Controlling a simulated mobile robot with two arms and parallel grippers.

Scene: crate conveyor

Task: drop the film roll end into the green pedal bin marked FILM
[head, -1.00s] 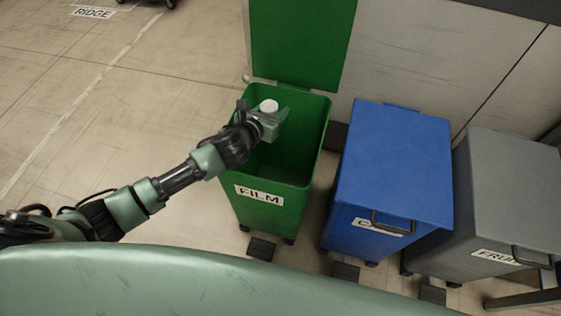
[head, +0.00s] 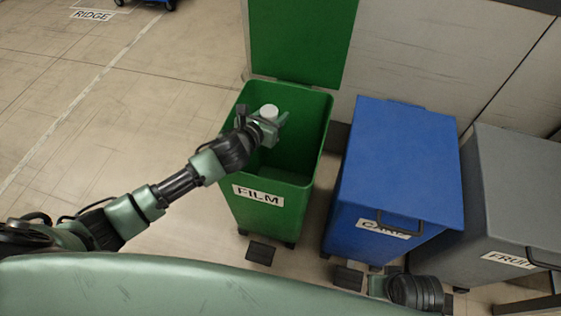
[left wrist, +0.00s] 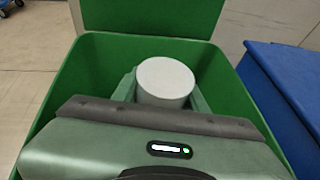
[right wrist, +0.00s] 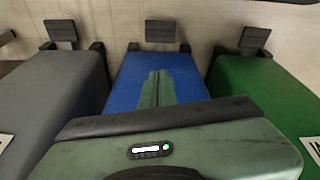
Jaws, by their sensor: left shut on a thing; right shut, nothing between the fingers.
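The green pedal bin (head: 228,180) marked FILM stands in the middle of the head view with its lid (head: 300,40) up and its mouth open. My left gripper (head: 271,121) is shut on the film roll end (head: 269,111), a white round piece, over the bin's mouth. In the left wrist view the roll end (left wrist: 166,80) shows its round top between the fingers, framed by the bin's rim (left wrist: 60,90).
The blue bin (head: 400,160) stands right of the green one, lid closed, its label partly hidden by its handle. A grey bin (head: 520,190) marked FRUIT, also closed, stands further right. A pedal (head: 262,251) sits before the green bin.

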